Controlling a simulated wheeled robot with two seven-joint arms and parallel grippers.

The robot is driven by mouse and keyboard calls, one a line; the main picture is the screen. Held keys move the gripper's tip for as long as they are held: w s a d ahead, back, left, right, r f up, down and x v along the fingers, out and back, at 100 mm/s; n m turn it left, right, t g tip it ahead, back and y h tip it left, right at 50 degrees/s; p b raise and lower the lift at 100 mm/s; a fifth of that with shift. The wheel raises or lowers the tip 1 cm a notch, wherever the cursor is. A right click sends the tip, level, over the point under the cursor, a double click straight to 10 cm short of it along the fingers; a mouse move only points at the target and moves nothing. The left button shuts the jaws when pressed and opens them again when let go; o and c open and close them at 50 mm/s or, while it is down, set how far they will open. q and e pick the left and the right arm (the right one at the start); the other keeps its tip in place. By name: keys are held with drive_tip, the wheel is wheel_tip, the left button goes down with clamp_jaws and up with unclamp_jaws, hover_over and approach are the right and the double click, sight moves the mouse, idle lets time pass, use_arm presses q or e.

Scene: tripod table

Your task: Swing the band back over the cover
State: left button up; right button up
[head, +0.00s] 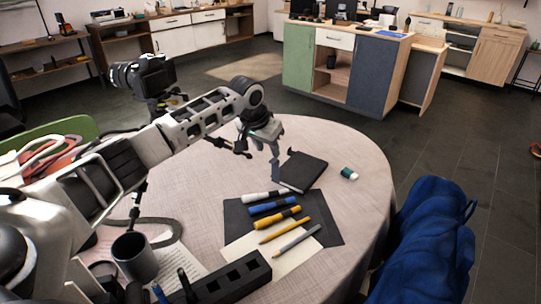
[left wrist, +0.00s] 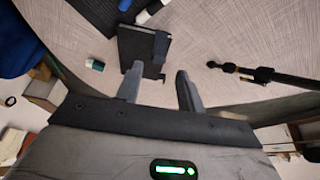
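A black notebook (head: 303,172) lies closed on the round table, behind the pens; it also shows in the left wrist view (left wrist: 138,55). A blue-grey strip (head: 276,172), which looks like the band, stands along the notebook's left edge. In the left wrist view that strip (left wrist: 161,46) is at the notebook's right side. My left gripper (head: 260,147) is above the table, just behind and left of the notebook. Its two fingers (left wrist: 160,72) are apart with nothing between them, pointing toward the strip. I cannot tell whether they touch it. My right gripper is not in view.
Several pens and markers (head: 276,211) lie on a dark mat and paper in front of the notebook. A green-white eraser (head: 349,173) lies to its right. A grey mug (head: 134,256) and black holder (head: 228,282) stand front left. A camera (head: 145,75) is behind.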

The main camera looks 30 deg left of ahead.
sight(272, 161)
use_arm(q)
drive_tip(key=shift+x, duration=2.2)
drive_tip(key=shift+w, duration=0.1)
drive_tip(key=shift+c, duration=0.4)
drive_tip(key=shift+r, duration=0.1)
drive_tip(key=c, duration=0.6)
